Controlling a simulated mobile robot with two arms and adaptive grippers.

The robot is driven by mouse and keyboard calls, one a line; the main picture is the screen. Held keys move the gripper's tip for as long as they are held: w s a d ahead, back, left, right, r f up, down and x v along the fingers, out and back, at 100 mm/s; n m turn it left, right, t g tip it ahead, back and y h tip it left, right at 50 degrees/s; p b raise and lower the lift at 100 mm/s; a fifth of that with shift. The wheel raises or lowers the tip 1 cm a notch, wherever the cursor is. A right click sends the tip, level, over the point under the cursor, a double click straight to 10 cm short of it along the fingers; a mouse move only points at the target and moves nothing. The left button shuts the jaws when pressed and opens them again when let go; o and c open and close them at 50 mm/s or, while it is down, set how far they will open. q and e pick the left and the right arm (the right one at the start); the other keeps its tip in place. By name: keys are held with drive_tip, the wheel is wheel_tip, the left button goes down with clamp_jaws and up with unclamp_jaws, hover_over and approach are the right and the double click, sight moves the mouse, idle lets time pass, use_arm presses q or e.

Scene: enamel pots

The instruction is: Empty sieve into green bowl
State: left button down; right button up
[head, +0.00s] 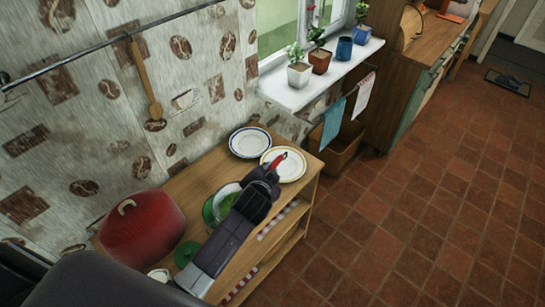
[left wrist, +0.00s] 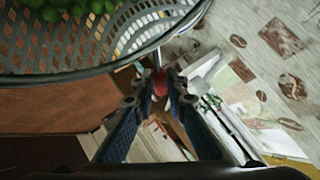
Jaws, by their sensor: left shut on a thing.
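My left gripper (head: 272,170) is over the wooden shelf top, shut on the red handle (head: 281,158) of the sieve. In the left wrist view, its fingertips (left wrist: 159,92) meet around the red handle. The grey perforated sieve (left wrist: 90,62) fills the top of that view, with green pieces (left wrist: 60,10) inside. In the head view, a round rim with light green contents, apparently the sieve (head: 229,193), shows beside my left arm. A green curved edge, probably the green bowl (head: 208,210), shows next to it; my arm hides much of both. My right gripper is not in view.
A large red pot (head: 143,230) stands left on the shelf unit. A small green item (head: 186,254) is near it. A blue-rimmed plate (head: 249,142) and a yellow-rimmed plate (head: 292,168) lie at the far end. Potted plants stand on the windowsill (head: 330,75).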

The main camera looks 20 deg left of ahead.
use_arm(q)
drive_tip(key=shift+w+d+r, duration=0.1)
drive_tip(key=shift+d+r, duration=0.3)
drive_tip(key=shift+f, duration=0.1)
drive_tip(key=shift+w+a+f+n+g+h+b, duration=0.1)
drive_tip(key=shift+a+f+n+g+h+b, duration=0.1)
drive_tip(key=shift+f+n+h, duration=0.25)
drive_tip(key=shift+a+f+n+g+h+b, duration=0.1)
drive_tip(key=shift+f+n+g+h+b, duration=0.1)
drive_tip(key=shift+f+h, duration=0.3)
drive_tip(key=shift+w+a+r+n+h, duration=0.1)
drive_tip(key=shift+n+h, duration=0.15)
drive_tip(key=shift+h, duration=0.1)
drive_tip(key=shift+g, duration=0.3)
drive_tip(key=shift+r+h+p, duration=0.25)
drive_tip(key=shift+h+p, duration=0.15)
drive_tip(key=shift+p, duration=0.35)
drive_tip(key=shift+n, duration=0.3)
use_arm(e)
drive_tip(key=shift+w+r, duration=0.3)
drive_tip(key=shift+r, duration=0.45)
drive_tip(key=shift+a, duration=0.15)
